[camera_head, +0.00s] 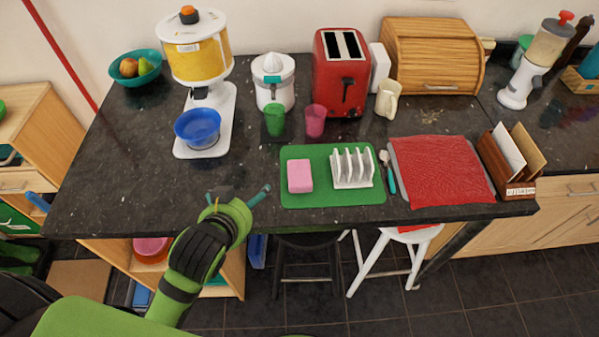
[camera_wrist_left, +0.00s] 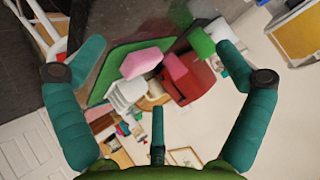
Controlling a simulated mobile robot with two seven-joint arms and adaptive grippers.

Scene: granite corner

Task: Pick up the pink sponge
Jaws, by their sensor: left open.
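The pink sponge (camera_head: 299,176) lies on the left part of a green mat (camera_head: 330,200) near the front of the dark counter. My left gripper (camera_head: 238,192) is at the counter's front edge, to the left of the sponge and apart from it. Its teal fingers are spread and hold nothing. In the left wrist view the sponge (camera_wrist_left: 142,61) shows beyond the open fingers, which frame it from both sides (camera_wrist_left: 160,48). My right gripper is not in view.
A white toast rack (camera_head: 353,168) stands on the mat just right of the sponge. A pink cup (camera_head: 315,120) and a green cup (camera_head: 274,119) stand behind. A blue bowl (camera_head: 198,127) sits on a mixer to the left. The counter between gripper and mat is clear.

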